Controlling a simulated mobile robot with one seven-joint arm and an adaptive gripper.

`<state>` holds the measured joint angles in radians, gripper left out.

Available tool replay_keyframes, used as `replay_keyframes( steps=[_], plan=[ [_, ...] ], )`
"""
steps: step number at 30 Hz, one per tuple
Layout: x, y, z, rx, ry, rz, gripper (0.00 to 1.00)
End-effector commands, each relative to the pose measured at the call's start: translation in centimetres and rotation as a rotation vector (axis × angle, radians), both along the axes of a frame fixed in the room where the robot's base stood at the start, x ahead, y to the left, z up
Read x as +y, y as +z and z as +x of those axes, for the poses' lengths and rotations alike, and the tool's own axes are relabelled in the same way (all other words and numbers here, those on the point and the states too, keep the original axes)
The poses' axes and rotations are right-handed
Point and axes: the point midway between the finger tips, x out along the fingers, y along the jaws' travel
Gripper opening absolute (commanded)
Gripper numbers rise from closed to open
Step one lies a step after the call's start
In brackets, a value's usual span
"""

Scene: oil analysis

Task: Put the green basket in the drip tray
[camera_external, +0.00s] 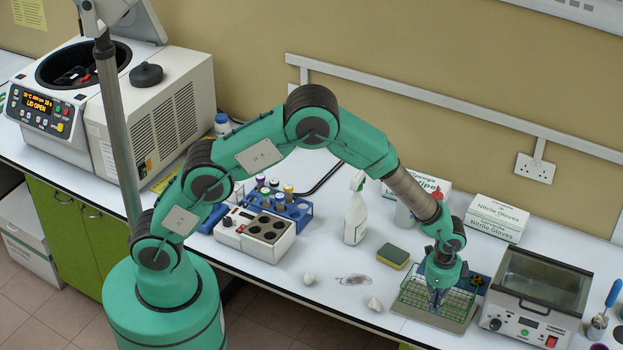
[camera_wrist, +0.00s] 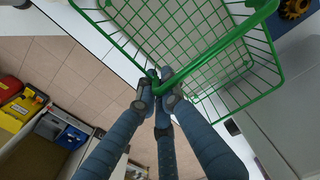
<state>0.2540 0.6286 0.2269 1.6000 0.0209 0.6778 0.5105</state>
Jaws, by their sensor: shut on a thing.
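The green wire basket (camera_external: 412,291) is at the front right of the bench. The drip tray (camera_external: 459,324), a flat grey-beige piece, shows below and in front of it. I cannot tell whether the basket touches the tray or hangs just above it. My gripper (camera_external: 436,303) points down at the basket. In the wrist view, the fingers of my gripper (camera_wrist: 161,82) are shut on the green rim of the basket (camera_wrist: 245,98). The basket looks roughly level in the external view. The gripper hides part of the basket and tray.
A lidded water bath (camera_external: 535,290) stands close on the right. A yellow-green sponge (camera_external: 393,256) lies just left, with a spray bottle (camera_external: 355,210) behind it. A glove box (camera_external: 497,218) is at the back. The bench's front edge is close.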

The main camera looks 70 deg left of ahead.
Motion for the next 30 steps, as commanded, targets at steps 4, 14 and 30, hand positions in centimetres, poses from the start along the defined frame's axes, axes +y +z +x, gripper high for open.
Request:
replay_keyframes(
  steps=[4, 14, 30],
  plan=[
    [0.0, -1.2, -0.1, 0.002, 0.0, 0.001, 0.0],
    [0.0, -3.4, 0.0, 0.0, 0.0, 0.0, 0.0],
    [0.0, -3.7, 0.0, 0.0, 0.0, 0.0, 0.25]
  ],
)
